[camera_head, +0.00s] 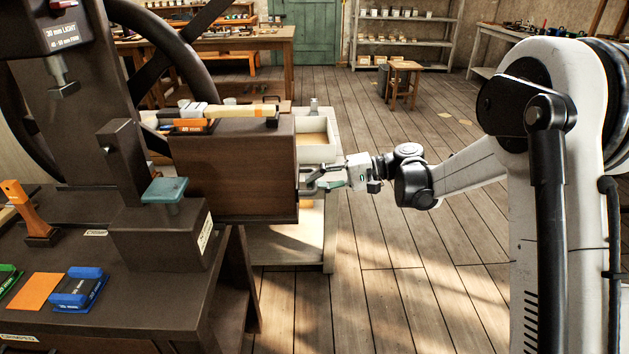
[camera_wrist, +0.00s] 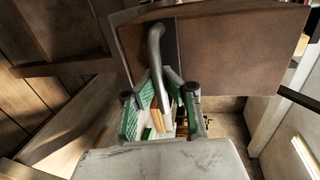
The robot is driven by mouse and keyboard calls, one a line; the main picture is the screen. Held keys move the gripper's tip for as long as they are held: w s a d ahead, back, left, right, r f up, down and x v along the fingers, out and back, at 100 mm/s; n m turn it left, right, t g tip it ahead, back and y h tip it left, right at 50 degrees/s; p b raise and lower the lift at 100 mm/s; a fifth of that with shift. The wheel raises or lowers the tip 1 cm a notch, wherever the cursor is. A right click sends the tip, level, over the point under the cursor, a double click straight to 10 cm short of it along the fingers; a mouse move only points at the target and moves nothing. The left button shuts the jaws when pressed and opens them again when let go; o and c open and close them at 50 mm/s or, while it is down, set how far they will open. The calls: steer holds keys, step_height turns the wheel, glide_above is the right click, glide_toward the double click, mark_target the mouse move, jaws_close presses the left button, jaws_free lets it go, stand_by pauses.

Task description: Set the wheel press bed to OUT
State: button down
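The wheel press stands at the left in the head view, with a big dark handwheel (camera_head: 160,45) and a ram head (camera_head: 62,25) with a size label. I cannot tell for certain which part is its bed; no OUT mark is readable. A brown box-shaped block (camera_head: 235,165) juts from it toward my arm. My gripper (camera_head: 322,178) is at the block's right end face. In the wrist view a bent metal handle (camera_wrist: 157,55) on that block (camera_wrist: 235,45) reaches down to the green-padded fingers of my gripper (camera_wrist: 158,105). The fingers look apart; contact with the handle is unclear.
A teal-topped block (camera_head: 165,190) stands in front of the brown block. A blue piece (camera_head: 78,290) and an orange plate (camera_head: 32,292) lie on the dark front table. A white tray (camera_head: 316,150) is behind my gripper. The floor (camera_head: 400,270) on the right is clear.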

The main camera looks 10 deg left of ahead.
steer(key=c, duration=2.4)
jaws_free()
steer(key=shift+d, duration=0.15)
steer(key=shift+c, duration=0.2)
steer(key=shift+o, duration=1.4)
steer(key=shift+d, duration=0.15)
steer(key=o, duration=0.4)
steer(key=v, duration=1.2)
steer(key=shift+r, duration=0.15)
